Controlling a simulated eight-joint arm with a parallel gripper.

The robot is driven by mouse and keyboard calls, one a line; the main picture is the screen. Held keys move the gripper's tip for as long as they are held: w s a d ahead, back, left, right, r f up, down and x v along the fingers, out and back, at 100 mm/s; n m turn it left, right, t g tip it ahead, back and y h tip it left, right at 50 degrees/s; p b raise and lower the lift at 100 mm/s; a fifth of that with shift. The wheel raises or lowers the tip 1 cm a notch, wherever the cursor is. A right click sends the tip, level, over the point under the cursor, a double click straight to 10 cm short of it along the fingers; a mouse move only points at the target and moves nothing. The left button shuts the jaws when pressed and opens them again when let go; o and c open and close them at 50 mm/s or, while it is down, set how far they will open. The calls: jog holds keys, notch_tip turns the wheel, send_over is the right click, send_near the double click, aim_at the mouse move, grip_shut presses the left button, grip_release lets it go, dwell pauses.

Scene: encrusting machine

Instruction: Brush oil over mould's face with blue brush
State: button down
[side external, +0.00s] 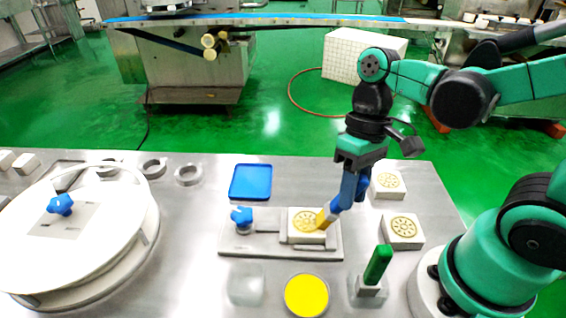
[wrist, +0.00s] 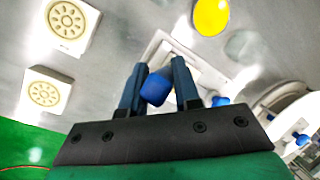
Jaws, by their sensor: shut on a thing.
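My gripper (side external: 352,188) is shut on the blue brush (side external: 347,190), which is tilted down to the left. The brush's yellowish bristle end is at the face of the mould (side external: 306,238), at its right side. The mould is a pale block with a yellow round pattern, held in a grey fixture (side external: 262,246) with a blue knob (side external: 241,216). In the wrist view the blue brush handle (wrist: 155,89) sits between the two fingers (wrist: 160,88), and it hides most of the mould. A round dish of yellow oil (side external: 306,296) stands in front of the fixture.
Two more patterned blocks (side external: 402,230) (side external: 389,184) lie to the right. A green-handled brush (side external: 378,265) stands in a holder in front. A blue tray (side external: 250,182) lies behind the fixture, a clear dish (side external: 246,285) in front. A large round white plate (side external: 75,225) fills the left.

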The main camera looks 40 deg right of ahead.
jog(key=shift+w+a, duration=0.3)
jog(key=shift+w, duration=0.6)
jog(key=shift+w+a, duration=1.3)
jog(key=shift+a, duration=0.05)
jog(key=shift+w+a+f, duration=0.2)
jog(key=shift+w+f, duration=0.35)
jog(key=shift+w, duration=0.3)
jog(key=shift+s+d+r, duration=0.2)
jog(key=shift+s+d, duration=0.35)
jog(key=shift+d, duration=0.05)
jog(key=shift+s+d+r, duration=0.2)
jog(key=shift+s+d, duration=0.35)
notch_tip(320, 180, up, 9)
jog(key=s+d, duration=0.2)
jog(key=shift+s+d+f, duration=0.15)
jog(key=shift+s+d, duration=0.15)
jog(key=shift+s, duration=0.05)
